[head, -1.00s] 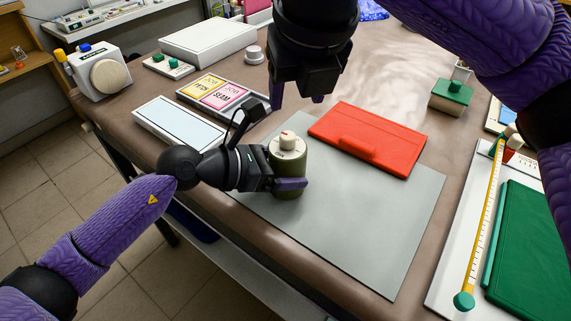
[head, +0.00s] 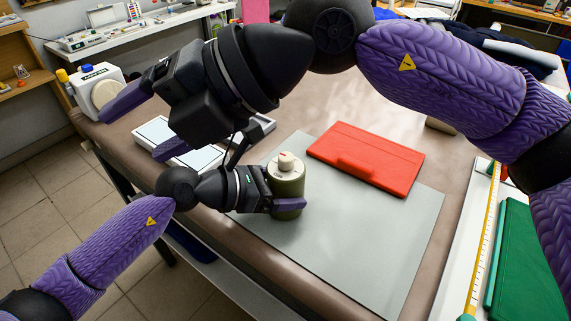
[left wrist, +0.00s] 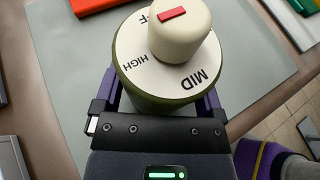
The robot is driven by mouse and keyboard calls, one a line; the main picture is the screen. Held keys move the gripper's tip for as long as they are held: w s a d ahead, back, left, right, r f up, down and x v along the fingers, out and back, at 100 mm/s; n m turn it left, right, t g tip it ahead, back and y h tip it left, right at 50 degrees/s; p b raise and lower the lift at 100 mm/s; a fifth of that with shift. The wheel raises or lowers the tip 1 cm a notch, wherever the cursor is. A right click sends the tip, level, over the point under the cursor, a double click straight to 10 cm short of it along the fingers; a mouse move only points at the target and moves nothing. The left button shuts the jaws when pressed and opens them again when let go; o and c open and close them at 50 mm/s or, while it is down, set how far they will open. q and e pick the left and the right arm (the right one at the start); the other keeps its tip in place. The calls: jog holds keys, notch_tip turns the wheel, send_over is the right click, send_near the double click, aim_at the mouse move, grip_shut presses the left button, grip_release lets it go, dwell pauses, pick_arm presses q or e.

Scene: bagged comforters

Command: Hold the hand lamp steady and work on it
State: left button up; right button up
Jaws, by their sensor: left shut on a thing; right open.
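The hand lamp (head: 288,176) is an olive-green cylinder with a cream knob on a white dial top. It stands upright on the grey mat (head: 360,245). My left gripper (head: 290,204) is shut around its body from the left. In the left wrist view, the lamp's dial (left wrist: 165,70) reads HIGH and MID, with a partly hidden third word, and the knob (left wrist: 180,28) carries a red mark. My right gripper (head: 145,126) is open and empty, over the left part of the table, apart from the lamp.
A red flat case (head: 368,158) lies at the back of the mat. White-framed panels (head: 190,155) lie under my right gripper, partly hidden. A white device (head: 95,90) stands at the far left. A green flat case (head: 530,260) and yellow ruler (head: 484,235) lie at right.

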notch_tip(320, 180, up, 10)
jog(key=w+m+t+y, duration=0.3)
jog(key=m+t+y, duration=0.3)
jog(key=m+y, duration=0.55)
jog(key=m+t+h, duration=1.1)
jog(key=m+h, duration=1.3)
jog(key=m, duration=0.5)
send_over(286, 157)
jog(key=w+d, duration=0.2)
jog(key=w, duration=0.1)
notch_tip(286, 157, down, 17)
jog(key=s+f+g, duration=0.1)
jog(key=f, duration=0.1)
jog(key=a+f+n, duration=0.1)
jog(key=f, duration=0.1)
jog(key=s+a+f+n+g, duration=0.1)
jog(key=f, duration=0.1)
jog(key=shift+s+f+g, duration=0.3)
jog(key=shift+s+f, duration=0.05)
jog(key=shift+f, duration=0.05)
jog(key=shift+r, duration=0.1)
grip_shut()
